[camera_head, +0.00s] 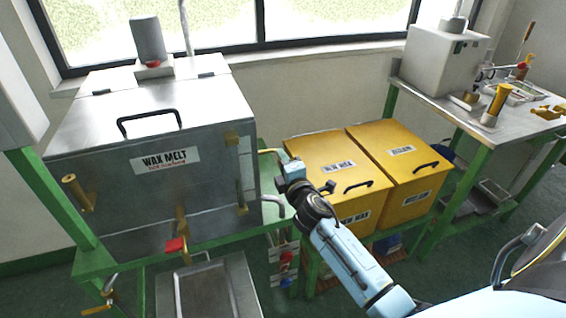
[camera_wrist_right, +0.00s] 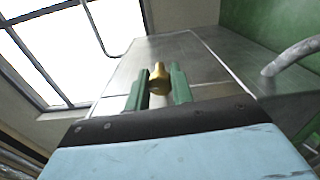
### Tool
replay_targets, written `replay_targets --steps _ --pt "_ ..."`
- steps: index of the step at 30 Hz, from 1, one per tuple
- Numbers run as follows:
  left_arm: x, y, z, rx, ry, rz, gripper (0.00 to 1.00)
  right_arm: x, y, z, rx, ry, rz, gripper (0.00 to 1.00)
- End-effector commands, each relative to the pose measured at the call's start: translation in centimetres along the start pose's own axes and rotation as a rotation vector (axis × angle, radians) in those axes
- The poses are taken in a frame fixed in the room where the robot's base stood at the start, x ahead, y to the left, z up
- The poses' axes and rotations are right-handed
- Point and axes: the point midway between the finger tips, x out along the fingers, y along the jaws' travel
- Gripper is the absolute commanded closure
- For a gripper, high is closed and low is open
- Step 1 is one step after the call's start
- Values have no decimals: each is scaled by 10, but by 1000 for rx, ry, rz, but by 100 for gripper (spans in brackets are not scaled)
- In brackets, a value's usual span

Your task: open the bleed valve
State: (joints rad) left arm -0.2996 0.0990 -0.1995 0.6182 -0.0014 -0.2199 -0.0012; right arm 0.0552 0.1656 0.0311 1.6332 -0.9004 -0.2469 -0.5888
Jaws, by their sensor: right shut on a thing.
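The grey metal wax melt tank (camera_head: 100,165) stands at the left in the head view. A thin brass fitting (camera_head: 267,151), seemingly the bleed valve, sticks out from its right side. My right gripper (camera_head: 284,158) is at the outer end of this fitting, its fingers barely visible there. In the right wrist view, my right gripper's green fingers (camera_wrist_right: 158,88) are shut on a brass knob (camera_wrist_right: 159,77), one on each side. The tank's metal wall (camera_wrist_right: 185,55) lies behind the knob. My left gripper is in neither view.
A curved grey pipe (camera_head: 274,203) is under the fitting. A red-handled tap (camera_head: 176,245) is on the tank's front. A metal bench (camera_head: 455,105) stands at the right.

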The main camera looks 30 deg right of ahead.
Motion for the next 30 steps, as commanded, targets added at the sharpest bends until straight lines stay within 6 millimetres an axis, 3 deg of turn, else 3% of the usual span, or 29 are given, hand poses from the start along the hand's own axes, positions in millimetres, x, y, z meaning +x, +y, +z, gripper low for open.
replay_targets --steps 22,23,27,30 --pt "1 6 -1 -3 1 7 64 0 -1 -1 88 1 -3 100" --pt "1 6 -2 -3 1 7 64 0 -1 -1 88 1 -3 74" --pt "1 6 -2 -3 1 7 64 0 -1 -1 87 1 -2 56" --pt "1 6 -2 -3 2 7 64 0 -1 0 86 0 -2 55"
